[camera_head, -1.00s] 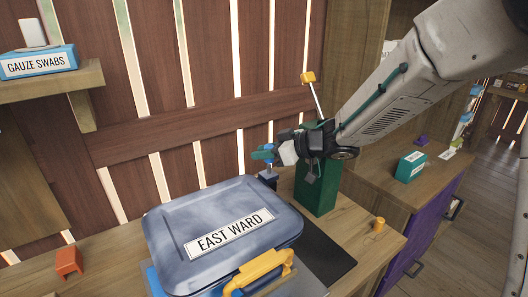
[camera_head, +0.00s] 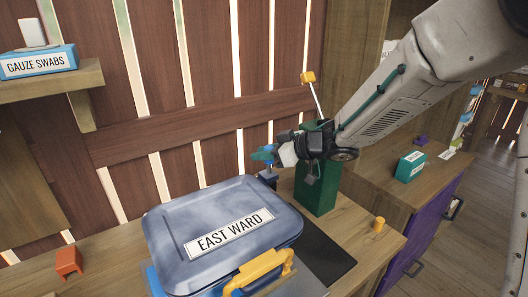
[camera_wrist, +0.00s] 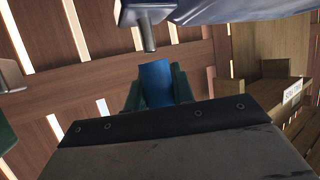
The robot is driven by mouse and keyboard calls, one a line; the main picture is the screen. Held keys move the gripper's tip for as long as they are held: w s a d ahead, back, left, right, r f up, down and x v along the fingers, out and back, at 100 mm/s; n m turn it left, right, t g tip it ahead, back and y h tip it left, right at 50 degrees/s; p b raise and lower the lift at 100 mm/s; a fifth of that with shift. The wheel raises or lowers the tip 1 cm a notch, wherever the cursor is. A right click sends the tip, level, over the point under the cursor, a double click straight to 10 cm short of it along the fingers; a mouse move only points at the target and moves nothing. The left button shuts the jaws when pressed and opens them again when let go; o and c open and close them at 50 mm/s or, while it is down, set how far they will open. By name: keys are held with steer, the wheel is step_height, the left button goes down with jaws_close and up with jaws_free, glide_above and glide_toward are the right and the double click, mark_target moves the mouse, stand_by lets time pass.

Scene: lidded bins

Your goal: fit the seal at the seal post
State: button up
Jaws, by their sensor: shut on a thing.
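My gripper (camera_head: 264,153) is shut on a small blue piece, probably the seal. In the wrist view the blue piece (camera_wrist: 156,82) sits between the two dark green fingers and sticks out a little past them. A small dark upright post (camera_head: 268,178) stands just below the fingertips in the head view, behind the bin. In the wrist view a grey bracket with a short pin (camera_wrist: 148,36) lies ahead of the blue piece, with a visible gap. I cannot tell for sure which part is the seal post.
A grey-blue lidded bin (camera_head: 170,225) marked EAST WARD, with a yellow latch (camera_head: 258,270), stands in front. A green column (camera_head: 318,192) stands right of the post, beneath my arm. A yellow-knobbed lever (camera_head: 307,77) rises behind it. An orange piece (camera_head: 69,262) lies left.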

mark_target(264, 172)
steer(key=shift+f, duration=1.7)
steer(key=o, duration=1)
steer(key=shift+o, duration=0.2)
steer(key=v, duration=0.7)
steer(key=shift+s+d, duration=0.15)
steer(key=shift+d, duration=0.2)
